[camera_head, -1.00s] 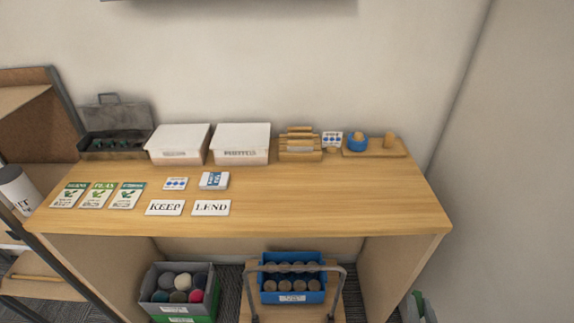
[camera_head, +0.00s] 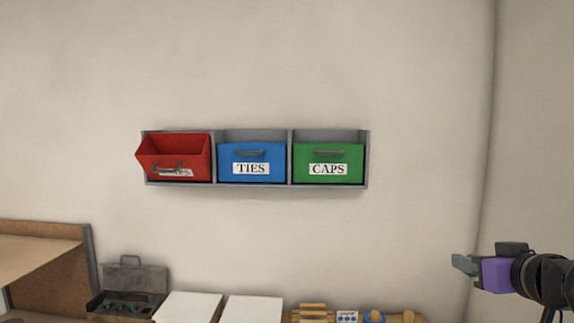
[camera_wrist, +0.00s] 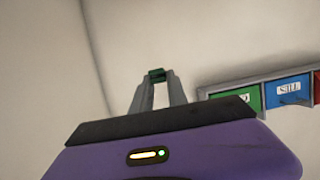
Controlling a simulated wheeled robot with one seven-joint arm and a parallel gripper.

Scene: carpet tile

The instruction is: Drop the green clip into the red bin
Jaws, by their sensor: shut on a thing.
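The red bin (camera_head: 178,153) is the leftmost of three bins in a grey wall rack and is tilted forward, its top open. In the wrist view a sliver of the red bin (camera_wrist: 317,88) shows at the right edge. My gripper (camera_head: 460,263) is at the lower right of the head view, well to the right of the rack and below it. In the wrist view its fingers are shut on the small green clip (camera_wrist: 157,75) at their tips. The clip is too small to make out clearly in the head view.
A blue bin (camera_head: 251,163) labelled TIES and a green bin (camera_head: 328,164) labelled CAPS sit closed in the grey rack (camera_head: 366,160). Below, a desk holds white boxes (camera_head: 188,307) and an open dark toolbox (camera_head: 128,292). The wall between gripper and rack is bare.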

